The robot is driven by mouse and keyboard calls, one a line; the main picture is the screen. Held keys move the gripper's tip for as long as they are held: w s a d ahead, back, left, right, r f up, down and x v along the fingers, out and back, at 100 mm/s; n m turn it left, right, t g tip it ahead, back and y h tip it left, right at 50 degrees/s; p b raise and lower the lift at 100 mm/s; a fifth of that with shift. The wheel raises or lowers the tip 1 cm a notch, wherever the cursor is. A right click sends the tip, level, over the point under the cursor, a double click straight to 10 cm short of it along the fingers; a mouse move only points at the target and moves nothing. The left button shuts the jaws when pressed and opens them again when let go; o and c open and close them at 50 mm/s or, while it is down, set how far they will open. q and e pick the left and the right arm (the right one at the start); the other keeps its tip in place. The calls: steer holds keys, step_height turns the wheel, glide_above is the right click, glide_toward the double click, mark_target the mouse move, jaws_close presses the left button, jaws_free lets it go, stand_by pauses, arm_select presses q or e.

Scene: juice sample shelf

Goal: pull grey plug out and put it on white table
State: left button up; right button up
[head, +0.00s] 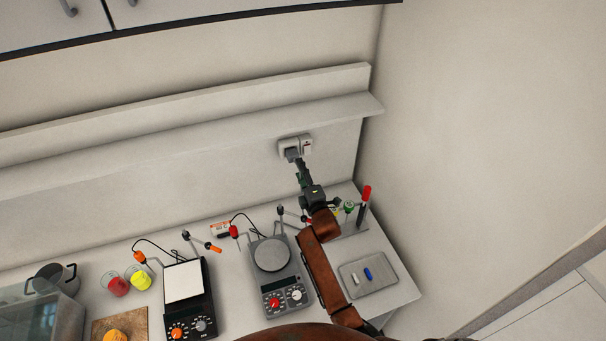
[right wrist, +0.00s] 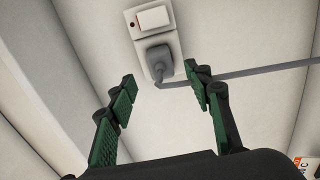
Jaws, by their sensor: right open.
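The grey plug (right wrist: 157,62) sits in the white wall socket (right wrist: 166,36), with its grey cable running off to the right in the right wrist view. In the head view the plug (head: 291,154) shows small in the socket (head: 304,144) on the back wall. My right gripper (right wrist: 160,92) is open and empty, with its green-padded fingers pointing at the socket and the plug seen between and beyond the fingertips. It also shows in the head view (head: 299,168), just below the plug. The white table (head: 224,284) lies below. My left gripper is out of view.
Two hotplate devices (head: 271,255) (head: 184,281) stand on the table, with a grey tray (head: 368,274) at the right. Red and yellow beakers (head: 118,286) (head: 140,278) stand at the left. A wall shelf (head: 200,125) runs above the table.

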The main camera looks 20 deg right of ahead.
mark_target(294, 160)
steer(key=w, duration=0.1)
steer(key=w+b, duration=0.2)
steer(key=shift+w+a+f, duration=0.1)
steer(key=shift+w+a, duration=0.2)
steer(key=w+b, duration=0.2)
steer(key=w, duration=0.1)
steer(key=shift+f, duration=0.1)
steer(key=shift+w+b, duration=0.3)
steer(key=shift+b, duration=0.15)
steer(key=shift+w, duration=0.35)
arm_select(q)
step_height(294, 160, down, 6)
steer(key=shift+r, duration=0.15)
arm_select(e)
steer(key=shift+r, duration=0.2)
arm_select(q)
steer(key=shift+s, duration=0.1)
arm_select(e)
steer(key=shift+c, duration=0.5)
steer(key=shift+c, duration=0.7)
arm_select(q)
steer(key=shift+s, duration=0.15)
arm_select(e)
jaws_close()
